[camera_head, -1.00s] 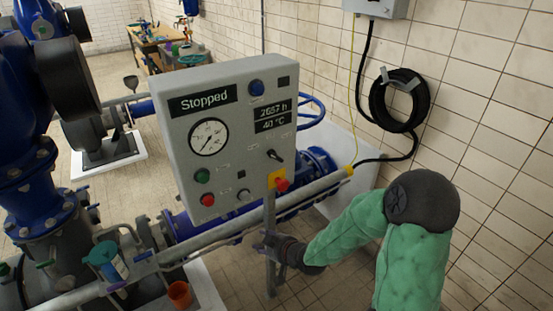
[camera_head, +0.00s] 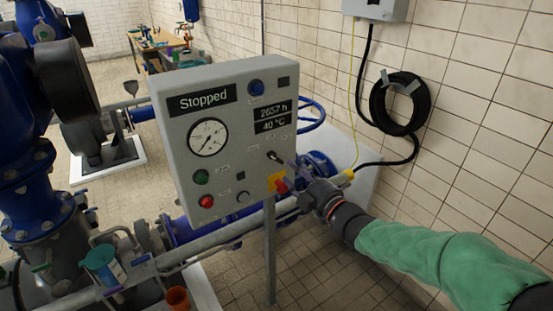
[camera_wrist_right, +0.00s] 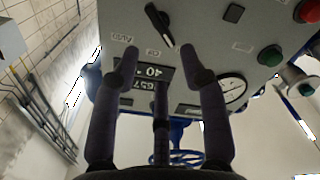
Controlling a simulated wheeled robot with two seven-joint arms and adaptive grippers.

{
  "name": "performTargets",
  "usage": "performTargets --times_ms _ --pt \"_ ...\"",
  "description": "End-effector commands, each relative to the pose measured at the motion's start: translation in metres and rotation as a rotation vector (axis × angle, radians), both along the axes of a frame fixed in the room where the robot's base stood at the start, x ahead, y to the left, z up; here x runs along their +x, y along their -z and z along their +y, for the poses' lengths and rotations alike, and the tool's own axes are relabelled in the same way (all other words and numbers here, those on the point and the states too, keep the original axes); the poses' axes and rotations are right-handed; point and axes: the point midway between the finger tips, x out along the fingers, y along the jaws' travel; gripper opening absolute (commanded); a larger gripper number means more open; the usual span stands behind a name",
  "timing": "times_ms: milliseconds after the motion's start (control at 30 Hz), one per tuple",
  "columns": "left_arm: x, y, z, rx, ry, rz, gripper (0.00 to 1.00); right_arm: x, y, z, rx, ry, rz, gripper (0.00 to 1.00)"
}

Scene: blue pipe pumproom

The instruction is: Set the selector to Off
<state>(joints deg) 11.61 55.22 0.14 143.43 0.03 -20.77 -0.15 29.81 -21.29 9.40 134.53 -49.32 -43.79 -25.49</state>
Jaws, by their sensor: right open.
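The grey control panel (camera_head: 225,110) stands upright with its display reading "Stopped". Its black selector (camera_head: 273,156) is on the lower right of the face, above the red knob on a yellow plate (camera_head: 281,185). My right gripper (camera_head: 292,170) is just right of the selector, close to the panel. In the right wrist view the panel appears upside down. The selector (camera_wrist_right: 159,25) sits slanted beyond the open, empty fingers of my right gripper (camera_wrist_right: 160,62), apart from them. Small labels lie near it; one seems to read "Auto", another "Off". My left gripper is not in view.
A gauge (camera_head: 208,137), a green button (camera_head: 201,176) and a red button (camera_head: 206,201) are on the panel's left. Blue pipework (camera_head: 190,228) runs behind and below. A tiled wall with a coiled black hose (camera_head: 399,103) bounds the right.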

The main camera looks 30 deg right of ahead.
Motion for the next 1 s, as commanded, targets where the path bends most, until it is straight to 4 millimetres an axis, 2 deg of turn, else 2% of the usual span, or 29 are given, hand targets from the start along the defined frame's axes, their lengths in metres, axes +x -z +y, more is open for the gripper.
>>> performTargets --times_ms 300,500,700,1000 --pt "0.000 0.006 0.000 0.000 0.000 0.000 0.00 0.055 0.002 0.003 0.003 -0.004 0.002 0.44" --pt "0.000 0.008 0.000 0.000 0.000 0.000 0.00 0.079 0.001 0.003 0.002 -0.001 0.002 0.44" --pt "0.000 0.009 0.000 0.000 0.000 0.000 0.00 0.090 0.001 0.004 0.003 0.000 0.002 0.44" --pt "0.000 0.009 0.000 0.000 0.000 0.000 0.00 0.092 0.001 0.004 0.002 0.000 0.001 0.44"
